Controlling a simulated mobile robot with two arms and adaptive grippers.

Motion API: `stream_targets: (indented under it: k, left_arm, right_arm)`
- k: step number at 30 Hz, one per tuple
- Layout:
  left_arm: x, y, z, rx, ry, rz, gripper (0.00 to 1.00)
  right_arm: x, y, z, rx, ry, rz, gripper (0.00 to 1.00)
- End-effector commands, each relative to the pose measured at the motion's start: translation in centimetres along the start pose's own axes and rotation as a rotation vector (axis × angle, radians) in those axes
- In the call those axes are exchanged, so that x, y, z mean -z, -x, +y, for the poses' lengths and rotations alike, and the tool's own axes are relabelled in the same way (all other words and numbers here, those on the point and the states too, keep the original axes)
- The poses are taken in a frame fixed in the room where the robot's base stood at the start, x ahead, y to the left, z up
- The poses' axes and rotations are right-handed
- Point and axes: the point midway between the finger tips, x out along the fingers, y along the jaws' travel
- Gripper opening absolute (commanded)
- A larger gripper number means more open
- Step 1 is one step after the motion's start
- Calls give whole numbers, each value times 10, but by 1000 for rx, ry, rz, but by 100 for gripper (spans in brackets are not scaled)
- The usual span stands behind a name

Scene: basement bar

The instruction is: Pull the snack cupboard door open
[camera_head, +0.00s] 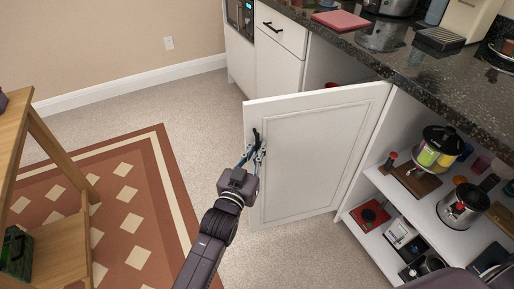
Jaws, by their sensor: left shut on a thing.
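The white snack cupboard door (310,150) stands ajar, swung out from the cabinet under the dark counter. Its dark handle (256,135) is near the door's upper left edge. My left gripper (255,150) is at that handle, with its fingers shut on it. The fingers cover part of the handle. My right gripper does not show.
Open shelves (400,195) right of the door hold several jars, pots and boards. A dark speckled countertop (420,75) runs above, with a red board (341,20) on it. A wooden stand (60,240) is at left on a patterned rug (130,215). Carpet is clear between rug and door.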

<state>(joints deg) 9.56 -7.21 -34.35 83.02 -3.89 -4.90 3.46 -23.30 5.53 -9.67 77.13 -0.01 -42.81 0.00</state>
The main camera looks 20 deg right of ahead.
Motion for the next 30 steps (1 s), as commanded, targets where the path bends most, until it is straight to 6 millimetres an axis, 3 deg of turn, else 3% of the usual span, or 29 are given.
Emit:
stream_targets:
  k: [2, 3, 5, 20, 26, 30]
  left_arm:
    - [-1, 1, -6, 8, -7, -1, 0]
    - [-1, 1, -6, 8, -7, -1, 10]
    - [-1, 1, -6, 8, -7, -1, 15]
    - [-1, 4, -2, 3, -2, -2, 15]
    - [-2, 31, -2, 3, -2, -3, 15]
    - [-3, 62, -2, 3, -3, -4, 15]
  right_arm:
    - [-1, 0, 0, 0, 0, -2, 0]
    - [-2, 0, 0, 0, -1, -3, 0]
    - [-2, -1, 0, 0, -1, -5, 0]
    - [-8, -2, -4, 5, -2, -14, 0]
    - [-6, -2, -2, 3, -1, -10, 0]
    - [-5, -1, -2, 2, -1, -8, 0]
